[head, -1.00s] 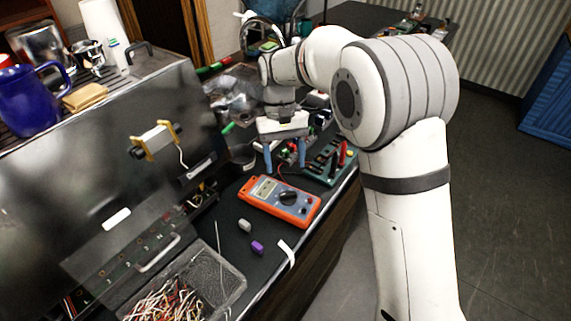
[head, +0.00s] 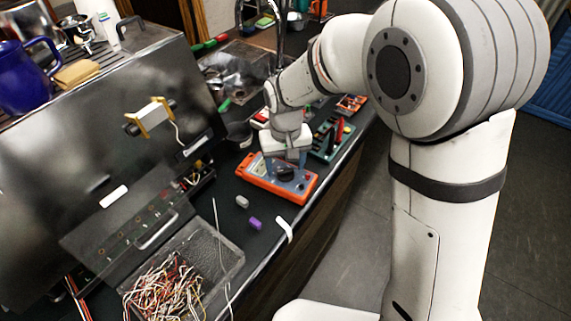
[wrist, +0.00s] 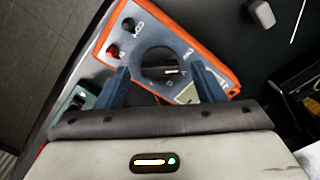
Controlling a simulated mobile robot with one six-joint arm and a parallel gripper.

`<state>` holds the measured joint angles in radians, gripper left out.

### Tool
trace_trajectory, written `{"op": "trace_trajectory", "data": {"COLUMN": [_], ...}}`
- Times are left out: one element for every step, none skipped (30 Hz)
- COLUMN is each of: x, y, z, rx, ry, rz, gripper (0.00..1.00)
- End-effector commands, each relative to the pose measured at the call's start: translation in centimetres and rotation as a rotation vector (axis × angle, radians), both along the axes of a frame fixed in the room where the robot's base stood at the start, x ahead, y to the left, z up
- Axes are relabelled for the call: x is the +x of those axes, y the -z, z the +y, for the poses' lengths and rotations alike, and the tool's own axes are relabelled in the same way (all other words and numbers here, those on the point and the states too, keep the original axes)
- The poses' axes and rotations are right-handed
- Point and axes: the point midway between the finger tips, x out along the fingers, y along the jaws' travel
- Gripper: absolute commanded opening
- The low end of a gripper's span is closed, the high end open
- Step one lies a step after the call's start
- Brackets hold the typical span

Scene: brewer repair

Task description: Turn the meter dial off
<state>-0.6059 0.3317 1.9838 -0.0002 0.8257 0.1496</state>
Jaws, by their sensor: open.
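The orange-rimmed multimeter (head: 256,180) lies on the dark bench top in the head view. Its round black dial (wrist: 158,66) shows in the wrist view, with a pale mark on it and printed symbols around it. My gripper (head: 285,172) is low over the dial end of the meter, pointing down. In the wrist view my gripper (wrist: 160,80) is open, with one blue finger on each side of the dial. I cannot tell whether the fingers touch the dial.
A grey block (head: 242,202) and a purple block (head: 255,224) lie in front. A clear bin (head: 218,250) of wires is nearer, beside the metal machine (head: 85,140). The bench edge is close on the right.

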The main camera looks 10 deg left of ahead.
Motion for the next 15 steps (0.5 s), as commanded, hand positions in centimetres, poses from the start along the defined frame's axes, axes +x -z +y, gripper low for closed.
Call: {"op": "trace_trajectory", "data": {"x": [-0.02, -0.02, -0.02, -0.03, -0.03, -0.02, -0.02, -0.02, -0.02, -0.01, -0.01, -0.01, -0.01, -0.02, -0.02], "y": [0.39, 0.58, 0.75, 0.84, 0.9, 0.93, 0.94, 0.93, 0.93, 0.92, 0.92, 0.91, 0.91, 0.9, 0.9], "z": [-0.02, -0.01, -0.02, -0.03, -0.03, -0.02, -0.02, -0.02, -0.02, -0.02, -0.02, -0.02, -0.02, -0.01, -0.01], "rx": [-0.001, 0.0, 0.0, 0.0, 0.0, 0.0, 0.0, 0.0, 0.0, 0.0, 0.0, 0.0, 0.0, 0.0, 0.0], "ry": [0.0, 0.0, 0.0, 0.0, 0.0, 0.0, 0.0, 0.0, 0.0, 0.0, 0.0, 0.0, 0.0, 0.0, 0.0], "rz": [0.002, 0.001, 0.001, 0.001, 0.001, 0.001, 0.001, 0.001, 0.001, 0.001, 0.001, 0.0, 0.0, 0.0, 0.0], "gripper": [0.62, 0.62, 0.62, 0.62, 0.62, 0.62, 0.62, 0.62, 0.62, 0.62, 0.62, 0.59, 0.57, 0.54, 0.51]}}
